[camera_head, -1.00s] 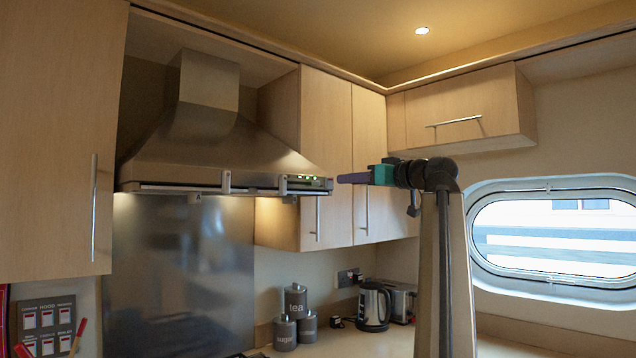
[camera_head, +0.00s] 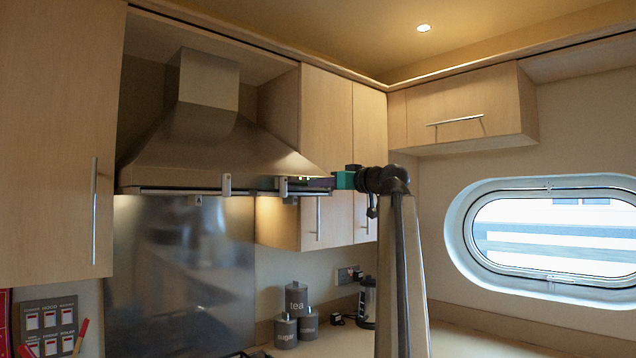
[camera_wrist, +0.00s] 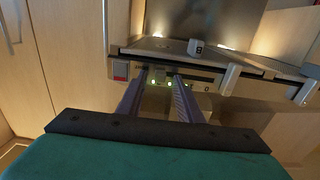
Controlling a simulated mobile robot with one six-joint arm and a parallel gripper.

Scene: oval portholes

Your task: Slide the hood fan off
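The steel cooker hood (camera_head: 205,140) has two pale slider knobs on its front strip, a left knob (camera_head: 226,184) and a right knob (camera_head: 282,186). I cannot read which one is the fan. In the wrist view the nearer knob (camera_wrist: 230,78) and the farther knob (camera_wrist: 303,93) are to the right of my fingers. My gripper (camera_head: 322,183) is at the right end of the strip. In the wrist view my gripper (camera_wrist: 158,76) has two purple fingers apart, with green lights (camera_wrist: 165,82) of the hood panel showing between them. Nothing is held.
A wall cupboard (camera_head: 310,130) stands beside and behind the hood's right end. A small block marked B (camera_wrist: 196,47) sits on the hood edge. Canisters (camera_head: 296,305) and a kettle (camera_head: 366,300) stand on the counter below. A switch panel (camera_head: 48,325) is at lower left.

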